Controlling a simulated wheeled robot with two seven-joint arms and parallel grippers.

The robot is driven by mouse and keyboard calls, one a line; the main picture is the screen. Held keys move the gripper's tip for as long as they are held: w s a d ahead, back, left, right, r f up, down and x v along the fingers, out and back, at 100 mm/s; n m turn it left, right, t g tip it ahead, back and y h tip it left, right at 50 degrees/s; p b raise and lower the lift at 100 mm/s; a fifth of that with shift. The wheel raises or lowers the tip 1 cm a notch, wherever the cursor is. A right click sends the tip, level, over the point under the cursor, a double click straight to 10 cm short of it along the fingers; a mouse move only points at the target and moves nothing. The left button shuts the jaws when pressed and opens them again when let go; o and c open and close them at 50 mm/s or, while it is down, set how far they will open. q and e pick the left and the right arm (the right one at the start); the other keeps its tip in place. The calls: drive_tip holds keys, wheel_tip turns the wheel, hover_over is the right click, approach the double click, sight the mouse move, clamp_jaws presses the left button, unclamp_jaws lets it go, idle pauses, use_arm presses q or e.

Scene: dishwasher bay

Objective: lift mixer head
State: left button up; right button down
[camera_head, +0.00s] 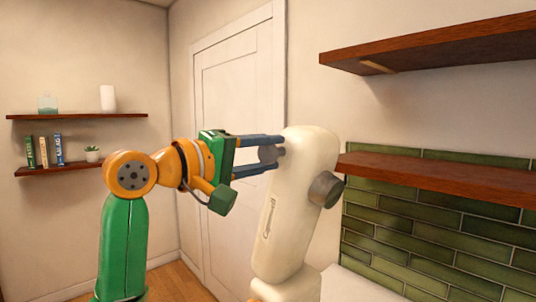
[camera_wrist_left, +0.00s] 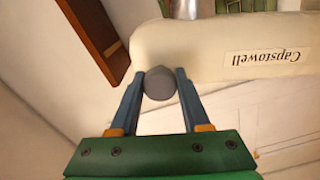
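The cream mixer head (camera_head: 297,200) stands steeply tilted in the middle of the head view, a name label along its side. In the left wrist view the mixer head (camera_wrist_left: 215,50) runs across the top. In the left wrist view the left gripper (camera_wrist_left: 160,85) shows the knob filling the gap between the fingertips. My right gripper is out of view.
A second grey knob (camera_head: 325,189) is on the mixer's right side. Two wooden shelves, an upper (camera_head: 440,45) and a lower (camera_head: 440,177), are on the right wall near the mixer. A white door (camera_head: 235,85) stands behind my left arm. Small shelves (camera_head: 75,116) hang at far left.

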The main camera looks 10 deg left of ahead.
use_arm(q)
drive_tip(key=o, duration=0.4)
drive_tip(key=shift+o, duration=0.2)
drive_tip(key=b+v, duration=0.4)
drive_tip(key=v, duration=0.2)
drive_tip(key=shift+s+a+f, duration=0.15)
drive_tip(key=shift+s, duration=0.05)
drive_tip(key=shift+s+a+r, duration=0.2)
drive_tip(key=shift+s, duration=0.1)
drive_tip(key=shift+w+d, duration=0.1)
